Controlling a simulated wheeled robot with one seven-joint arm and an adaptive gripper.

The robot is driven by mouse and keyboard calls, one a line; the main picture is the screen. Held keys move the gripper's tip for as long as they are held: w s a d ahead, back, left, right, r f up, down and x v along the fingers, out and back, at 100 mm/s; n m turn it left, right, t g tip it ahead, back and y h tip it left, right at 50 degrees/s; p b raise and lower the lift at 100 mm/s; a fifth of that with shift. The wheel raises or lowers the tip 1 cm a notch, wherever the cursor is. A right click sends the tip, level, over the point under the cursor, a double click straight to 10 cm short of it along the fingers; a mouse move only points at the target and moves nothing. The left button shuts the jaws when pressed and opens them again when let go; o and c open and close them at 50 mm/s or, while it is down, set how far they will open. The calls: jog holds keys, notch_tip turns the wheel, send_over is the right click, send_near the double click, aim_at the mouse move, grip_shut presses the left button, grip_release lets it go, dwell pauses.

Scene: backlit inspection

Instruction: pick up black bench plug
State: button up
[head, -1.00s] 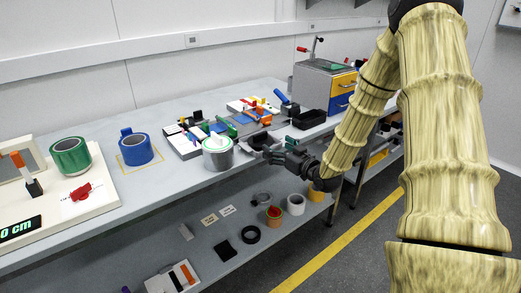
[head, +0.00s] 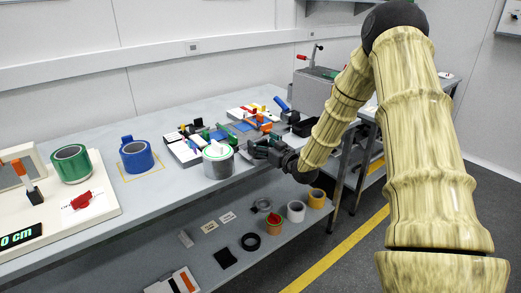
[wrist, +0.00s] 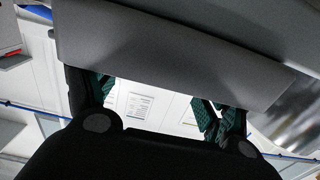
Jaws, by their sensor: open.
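My gripper (head: 257,148) is open at the bench's front edge, just right of a grey and white roll with a green ring. In the wrist view its two dark fingers with green pads (wrist: 160,103) stand apart with nothing between them. I cannot single out the black bench plug for certain. Small black pieces (head: 196,125) stand among the clutter behind the roll, left of my gripper. The gripper and arm hide part of the bench behind them. A broad grey surface crosses the top of the wrist view, in front of the fingers.
The grey and white roll (head: 218,162) stands close left of my gripper. A blue roll (head: 136,155) and green roll (head: 71,163) are farther left. A black bin (head: 303,126) is to the right. Bare bench (head: 165,200) lies in front of the blue roll.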

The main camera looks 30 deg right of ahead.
jog(key=shift+w, duration=0.55)
jog(key=shift+c, duration=0.4)
jog(key=c, duration=1)
jog(key=shift+o, duration=0.2)
